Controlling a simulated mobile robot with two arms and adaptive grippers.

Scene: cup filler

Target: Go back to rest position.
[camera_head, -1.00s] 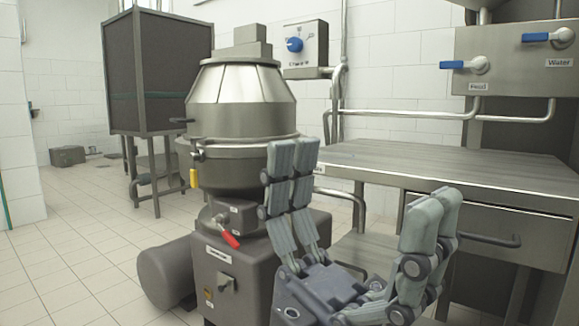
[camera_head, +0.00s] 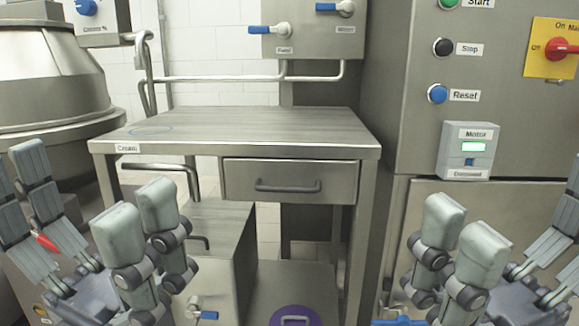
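My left gripper (camera_head: 88,205) is at the lower left in the head view. Its fingers point up and stand wide apart, with nothing between them. My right gripper (camera_head: 512,222) is at the lower right, fingers also up and wide apart, and empty. Its outer finger is partly cut off by the picture's right edge. Both grippers appear in front of the steel table (camera_head: 250,127), one to each side, apart from each other.
A large steel machine (camera_head: 45,75) stands at the left edge. The table has a closed drawer (camera_head: 290,181). Blue-handled valves (camera_head: 282,30) sit on the panel behind it. A cabinet (camera_head: 410,90) with Start, Stop and Reset buttons stands at the right. The tabletop is clear.

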